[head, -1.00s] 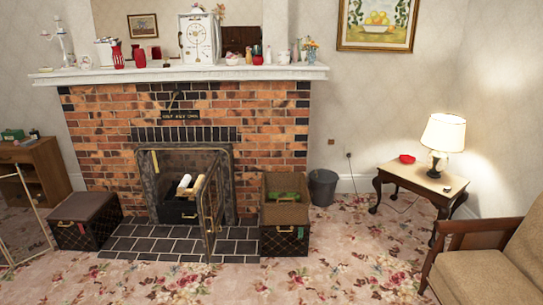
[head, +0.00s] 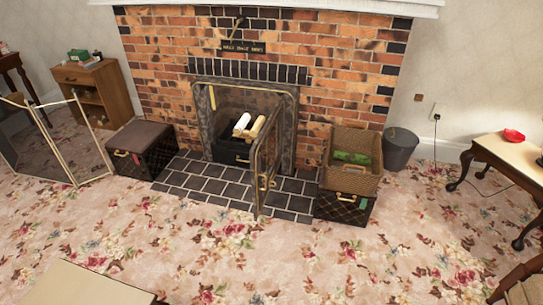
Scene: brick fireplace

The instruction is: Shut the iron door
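The iron door (head: 266,160) is a dark barred panel with a brass-coloured handle, hinged at the right side of the fireplace opening. It stands swung out over the dark tiled hearth (head: 187,182), so the opening (head: 220,98) is uncovered. Inside the opening, pale rolls or logs (head: 249,127) lie on a black box (head: 230,150). Neither of my grippers shows in the head view.
A wicker basket (head: 350,178) sits on a dark case (head: 341,209) just right of the door. A dark trunk (head: 142,148) stands left of the hearth, with a folding screen (head: 68,145) beyond it. A grey bin (head: 400,149) stands at right. The flowered carpet in front is mostly clear.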

